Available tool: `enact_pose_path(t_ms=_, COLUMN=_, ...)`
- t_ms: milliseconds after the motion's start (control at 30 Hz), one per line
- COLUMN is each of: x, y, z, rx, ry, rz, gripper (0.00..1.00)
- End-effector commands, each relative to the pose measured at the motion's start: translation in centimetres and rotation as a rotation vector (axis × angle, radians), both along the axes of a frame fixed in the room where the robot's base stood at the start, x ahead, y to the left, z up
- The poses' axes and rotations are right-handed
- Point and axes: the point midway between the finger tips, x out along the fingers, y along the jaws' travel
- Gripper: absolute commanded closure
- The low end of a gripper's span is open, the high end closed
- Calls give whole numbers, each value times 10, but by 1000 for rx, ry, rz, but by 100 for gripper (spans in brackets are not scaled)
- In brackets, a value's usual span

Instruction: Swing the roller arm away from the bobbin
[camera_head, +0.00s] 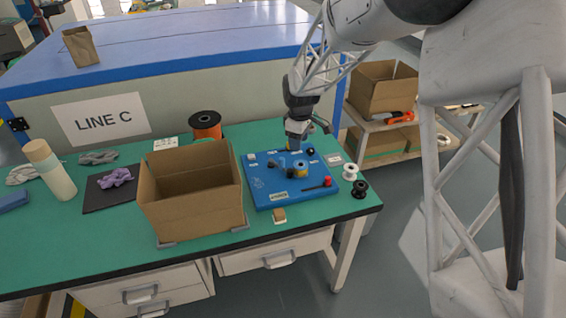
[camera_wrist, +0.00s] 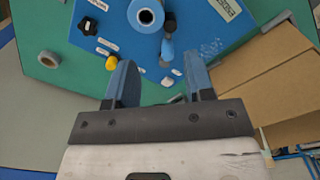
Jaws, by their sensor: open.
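The blue board (camera_head: 262,192) lies on the green bench.
A red-knobbed lever (camera_head: 327,182) lies at the board's front right. An open cardboard box (camera_head: 195,205) stands close to the board's left. White (camera_head: 349,172) and black (camera_head: 359,189) spools stand right of it, near the bench edge. An orange spool (camera_head: 206,125) is behind the box.

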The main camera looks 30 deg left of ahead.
Motion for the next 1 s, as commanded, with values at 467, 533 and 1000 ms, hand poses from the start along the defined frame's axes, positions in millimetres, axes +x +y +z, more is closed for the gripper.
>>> enact_pose_path(t_ms=467, x=-3, y=60, z=-44, rx=-12, ry=13, rz=138, gripper=52)
enact_pose_path(t_ms=533, x=-3, y=60, z=-44, rx=-12, ry=13, rz=138, gripper=52)
enact_pose_path(t_ms=1000, x=-3, y=60, z=-55, rx=-12, ry=14, rz=137, gripper=52)
